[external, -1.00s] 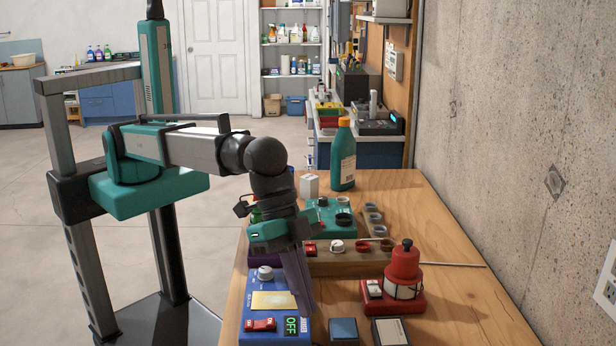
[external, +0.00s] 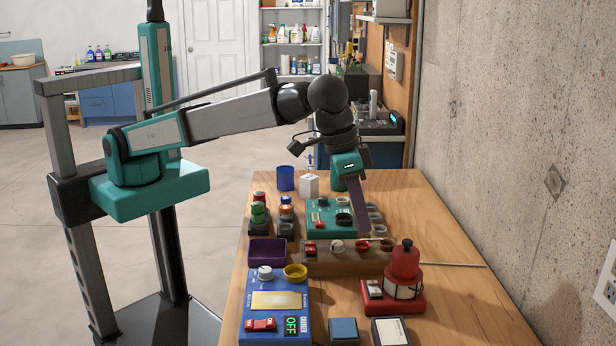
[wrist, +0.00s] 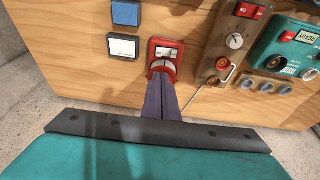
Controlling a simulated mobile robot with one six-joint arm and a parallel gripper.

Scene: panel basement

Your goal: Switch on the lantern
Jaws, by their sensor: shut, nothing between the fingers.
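The lantern (external: 404,262) is red with a pale middle band and a dark knob on top. It stands upright on a red base at the right of the bench. A pale rocker switch (external: 375,288) sits on the base's left part. In the wrist view the lantern (wrist: 170,71) is partly hidden behind my fingers, and its switch (wrist: 165,53) shows beyond them. I cannot tell whether it is lit. My gripper (external: 362,232) is shut and empty, fingers pointing down, behind and left of the lantern in the external view. In the wrist view my fingertips (wrist: 161,78) overlap the lantern.
A brown strip with knobs (external: 320,262) and a teal box (external: 320,215) lie left of the lantern. A blue box (external: 275,300) reads OFF. A blue pad (external: 344,329) and white pad (external: 390,331) lie in front. A thin rod (external: 450,264) lies behind the lantern.

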